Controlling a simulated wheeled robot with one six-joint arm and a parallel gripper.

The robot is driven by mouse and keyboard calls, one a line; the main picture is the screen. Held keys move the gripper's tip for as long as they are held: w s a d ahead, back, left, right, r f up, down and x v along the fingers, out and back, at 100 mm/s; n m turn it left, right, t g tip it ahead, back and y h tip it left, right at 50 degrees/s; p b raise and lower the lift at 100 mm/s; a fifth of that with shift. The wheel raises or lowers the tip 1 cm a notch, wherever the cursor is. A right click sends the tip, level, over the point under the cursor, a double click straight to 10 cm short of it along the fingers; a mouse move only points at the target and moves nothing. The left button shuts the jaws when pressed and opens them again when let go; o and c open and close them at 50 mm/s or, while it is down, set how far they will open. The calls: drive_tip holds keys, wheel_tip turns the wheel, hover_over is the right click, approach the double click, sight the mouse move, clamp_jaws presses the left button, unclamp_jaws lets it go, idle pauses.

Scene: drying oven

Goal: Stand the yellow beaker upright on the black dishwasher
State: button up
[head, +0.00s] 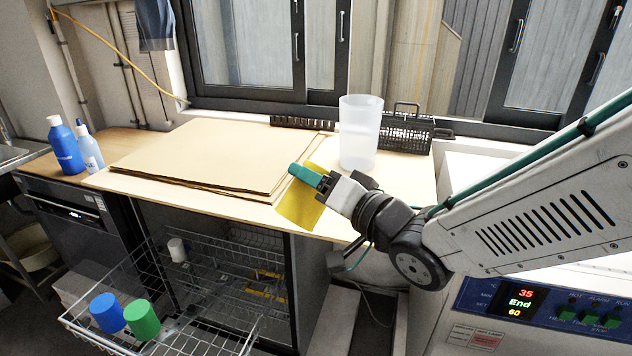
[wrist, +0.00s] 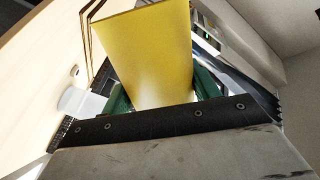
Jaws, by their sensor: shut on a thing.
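My gripper (head: 312,178) is shut on the yellow beaker (head: 299,208), in front of the worktop's front edge in the head view. The beaker looks tilted and hangs partly below the teal fingers. In the wrist view the beaker (wrist: 150,50) fills the middle between the green fingers, its wider end away from the gripper. A dark-fronted appliance with a control panel (head: 72,212), which looks like the black dishwasher, stands at the left under a wooden top. Whether the open dark cabinet beside it belongs to it, I cannot tell.
Flat cardboard sheets (head: 200,155), a tall translucent beaker (head: 360,135) and a black basket (head: 404,133) are on the worktop. Blue bottles (head: 66,148) stand at the left. A pulled-out wire rack (head: 190,335) holds a blue cup (head: 107,313) and a green cup (head: 142,320).

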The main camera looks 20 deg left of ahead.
drive_tip(key=m, duration=0.9)
drive_tip(key=m, duration=0.9)
drive_tip(key=n, duration=0.6)
drive_tip(key=shift+n, duration=1.5)
